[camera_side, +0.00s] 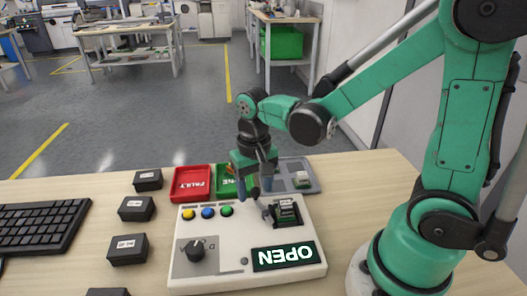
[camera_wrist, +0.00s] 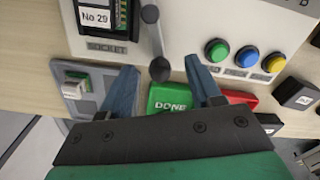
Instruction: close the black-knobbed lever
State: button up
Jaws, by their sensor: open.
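The lever stands on the white test panel (camera_side: 225,262), beside the socket (camera_side: 288,212). Its black knob (camera_side: 254,191) is raised off the panel, at the back end of the lever; the knob also shows in the wrist view (camera_wrist: 160,70). My gripper (camera_side: 255,188) is above the back of the panel, fingers pointing down. In the wrist view my open fingers (camera_wrist: 161,66) lie on either side of the knob, with gaps on both sides. The display (camera_side: 284,256) reads OPEN. A part labelled No 29 (camera_wrist: 95,17) sits in the socket.
Yellow, blue and green buttons (camera_side: 227,211) and a rotary knob (camera_side: 195,255) are on the panel. Behind it stand a red tray (camera_side: 192,170), a green tray (camera_wrist: 165,107) and a grey tray (camera_side: 312,172). Black boxes (camera_side: 127,249) and a keyboard (camera_side: 40,225) lie left.

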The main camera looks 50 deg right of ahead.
aim_at(243, 221)
grip_shut()
jog(key=n, duration=0.1)
jog(key=a+n, duration=0.1)
jog(key=n, duration=0.1)
jog(key=shift+w+a+n, duration=0.1)
jog(key=shift+w+n, duration=0.05)
jog(key=shift+n, duration=0.15)
jog(key=a+n, duration=0.1)
jog(key=n, duration=0.2)
jog(key=shift+a+n, duration=0.2)
jog(key=shift+n, duration=0.1)
jog(key=n, duration=0.2)
jog(key=a+n, duration=0.1)
jog(key=shift+s+a, duration=0.1)
jog(key=shift+s, duration=0.15)
jog(key=shift+s+a+n, duration=0.2)
jog(key=shift+a+n, duration=0.05)
jog(key=shift+n, duration=0.7)
jog(key=shift+s+a+n, duration=0.15)
jog(key=shift+a+n, duration=0.05)
jog(key=shift+n, duration=0.75)
